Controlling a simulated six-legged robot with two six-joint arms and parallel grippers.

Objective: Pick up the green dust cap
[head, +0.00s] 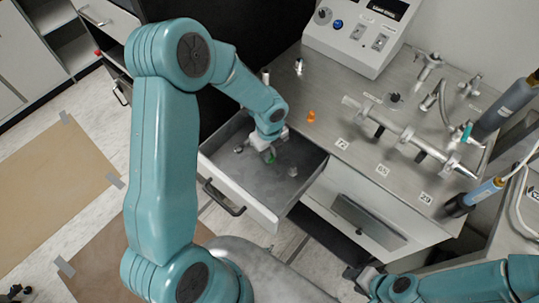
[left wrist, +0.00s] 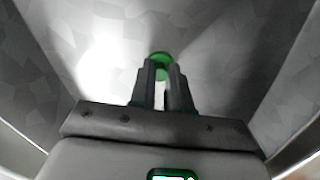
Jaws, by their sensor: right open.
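The green dust cap (head: 271,158) is in the open drawer (head: 225,167), at the tip of my left gripper (head: 268,155). In the left wrist view the green cap (left wrist: 161,58) shows at the fingertips of my left gripper (left wrist: 160,72), with some green between them. The fingers are close together and appear shut on the cap. I cannot tell whether the cap touches the drawer floor. My right gripper (head: 359,279) is open at the bottom of the head view, in front of the cabinet and away from the drawer.
Small metal pieces (head: 292,171) (head: 238,149) lie in the drawer around my left gripper. On the bench (head: 345,100) stand an orange cap (head: 311,117), a metal pipe assembly (head: 400,130) and a control box (head: 357,35). The drawer walls surround the left gripper closely.

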